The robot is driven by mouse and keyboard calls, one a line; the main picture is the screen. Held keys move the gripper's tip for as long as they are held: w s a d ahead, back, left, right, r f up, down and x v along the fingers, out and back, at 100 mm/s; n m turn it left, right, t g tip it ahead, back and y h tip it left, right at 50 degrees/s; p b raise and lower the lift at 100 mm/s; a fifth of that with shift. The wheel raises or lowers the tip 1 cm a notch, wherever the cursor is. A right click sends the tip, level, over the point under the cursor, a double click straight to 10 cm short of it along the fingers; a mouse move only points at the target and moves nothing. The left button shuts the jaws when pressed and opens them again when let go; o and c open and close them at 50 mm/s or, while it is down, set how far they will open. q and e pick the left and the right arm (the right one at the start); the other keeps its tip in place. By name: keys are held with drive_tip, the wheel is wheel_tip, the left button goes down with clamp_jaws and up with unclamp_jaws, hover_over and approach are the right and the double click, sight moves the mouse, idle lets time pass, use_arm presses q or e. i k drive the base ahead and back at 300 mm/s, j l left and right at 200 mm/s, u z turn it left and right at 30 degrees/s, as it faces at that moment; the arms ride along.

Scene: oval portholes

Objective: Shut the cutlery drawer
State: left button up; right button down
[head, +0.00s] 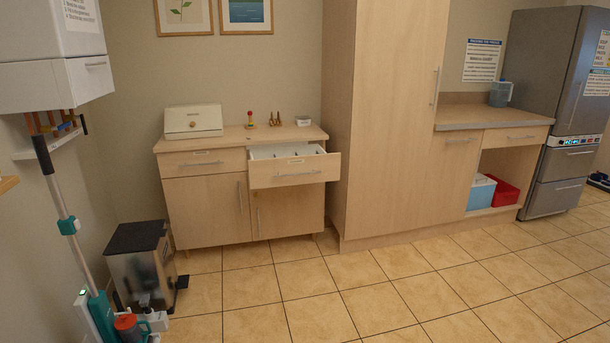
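A light wood drawer (294,173) stands pulled out at the upper right of the low cabinet (205,213). It has a bar handle and a small label on its front. A white insert (282,151) with a few dark items shows inside it; I cannot make out what they are. The drawer to its left (203,163) is flush with the cabinet and also has a small label, too small to read. Neither of my grippers is in the head view.
A bread box (193,121) and small items stand on the cabinet top. A tall cupboard (391,121) stands close on the right. The tiled floor (330,290) in front is clear.

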sight(283, 166)
drive_tip(key=i, duration=2.8)
drive_tip(key=i+l+u, duration=0.1)
drive_tip(key=i+u, duration=0.25)
drive_tip(key=i, duration=0.1)
